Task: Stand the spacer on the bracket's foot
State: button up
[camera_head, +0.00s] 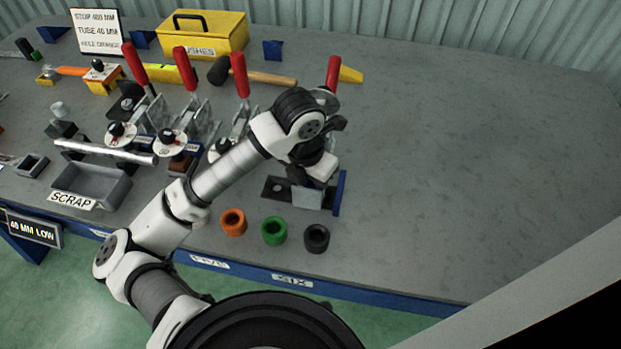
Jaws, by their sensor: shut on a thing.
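My gripper (300,178) is low over the bench at the bracket, pointing down. It is shut on a small pale grey block (307,198), which looks to be the spacer. The arm's wrist hides most of the fingers and the block's top. The bracket has a dark flat foot (274,188) with a hole at its left end, and a blue upright plate (341,191) on the right. The block is over or on the foot, close to the upright; I cannot tell whether it touches either.
Orange (233,222), green (274,231) and black (317,238) rings stand near the front edge. Red-handled clamps (185,70), a yellow box (203,35), a mallet (250,75) and a grey scrap tray (95,183) fill the left. The bench's right side (450,170) is clear.

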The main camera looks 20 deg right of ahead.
jog(key=shift+f, duration=0.15)
jog(key=o, duration=1.1)
jog(key=shift+c, duration=0.2)
jog(key=shift+r+p, duration=0.5)
jog(key=shift+p, duration=0.1)
notch_tip(320, 180, up, 12)
jog(key=s+a+b, duration=0.1)
jog(key=shift+a+f, duration=0.2)
jog(key=shift+a, duration=0.05)
